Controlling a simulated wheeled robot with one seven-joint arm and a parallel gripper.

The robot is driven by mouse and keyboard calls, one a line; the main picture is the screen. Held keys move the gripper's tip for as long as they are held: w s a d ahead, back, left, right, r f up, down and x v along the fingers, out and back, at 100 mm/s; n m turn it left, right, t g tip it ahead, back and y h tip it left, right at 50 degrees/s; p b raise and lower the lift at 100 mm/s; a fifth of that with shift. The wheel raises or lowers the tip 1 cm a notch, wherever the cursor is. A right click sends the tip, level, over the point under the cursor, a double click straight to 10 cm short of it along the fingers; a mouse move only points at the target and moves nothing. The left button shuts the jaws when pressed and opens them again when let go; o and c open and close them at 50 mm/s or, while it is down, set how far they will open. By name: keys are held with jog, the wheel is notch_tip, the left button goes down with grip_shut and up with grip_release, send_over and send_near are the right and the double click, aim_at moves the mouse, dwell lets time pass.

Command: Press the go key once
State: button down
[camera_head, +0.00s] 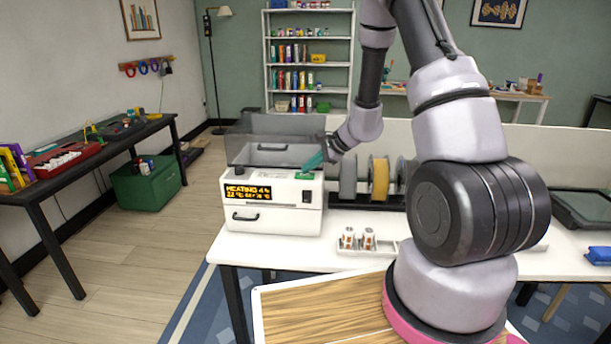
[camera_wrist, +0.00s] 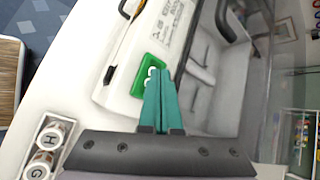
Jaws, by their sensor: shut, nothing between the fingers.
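The white machine (camera_head: 262,218) stands on the white table, with a smoky clear lid (camera_head: 262,150) raised at its back. My gripper (camera_head: 312,162) has teal fingers and is shut and empty. In the wrist view its fingertips (camera_wrist: 160,74) overlap the key's edge. I cannot tell whether they touch it.
Two small lettered pots (camera_head: 358,238) stand in a white holder in front of the machine. Spools (camera_head: 378,178) stand to its right, close to my wrist. A dark bench (camera_head: 100,150) with tools is at the left.

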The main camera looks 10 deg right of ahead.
aim_at(309, 175)
jog(key=shift+r, duration=0.35)
jog(key=shift+r, duration=3.05)
jog(key=s+a+r+n, duration=0.1)
jog(key=s+r+n, duration=0.3)
jog(key=s+r, duration=0.4)
jog(key=s+a+r+n, duration=0.1)
jog(key=s+r+n, duration=0.2)
jog(key=s+r, duration=0.5)
jog(key=s+d+r+n+t+h, duration=0.1)
jog(key=s+d+r+n+h, duration=0.1)
jog(key=s, duration=0.4)
jog(key=s+d+r+n+h, duration=0.3)
jog(key=s+d+r, duration=0.1)
jog(key=s+r, duration=0.3)
jog(key=shift+s+d+r+t, duration=0.3)
jog(key=shift+d+t, duration=0.05)
jog(key=shift+t, duration=0.05)
